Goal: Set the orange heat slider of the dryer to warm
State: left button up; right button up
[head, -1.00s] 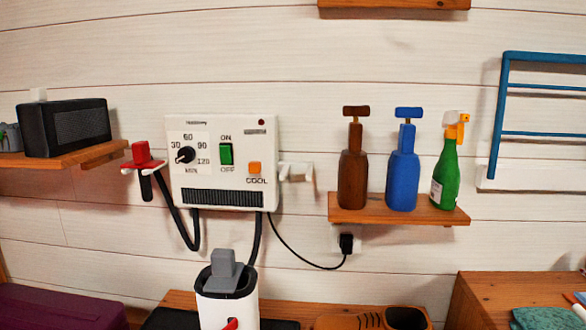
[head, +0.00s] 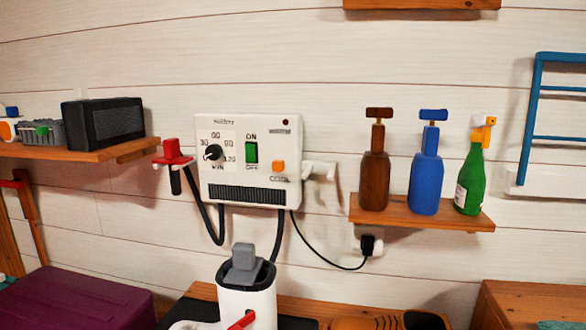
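The dryer (head: 233,177) is a white box on the plank wall, left of the picture's middle. Its orange heat slider (head: 278,167) is at the right of its face, just above the lettering that reads COOL. A green ON/OFF switch (head: 251,153) and a black minutes dial (head: 213,153) are left of the slider. A red nozzle (head: 173,153) hangs on the dryer's left side with a black hose. Neither of my grippers is in the head view.
A shelf (head: 440,217) with brown, blue and green bottles is right of the dryer. A black plug (head: 367,244) sits below that shelf. A white and black container (head: 246,290) stands below the dryer. A left shelf (head: 90,151) holds a black box.

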aim_at(277, 166)
jog(key=k, duration=0.5)
jog(key=u, duration=1)
jog(key=i, duration=0.7)
jog(key=z, duration=0.15)
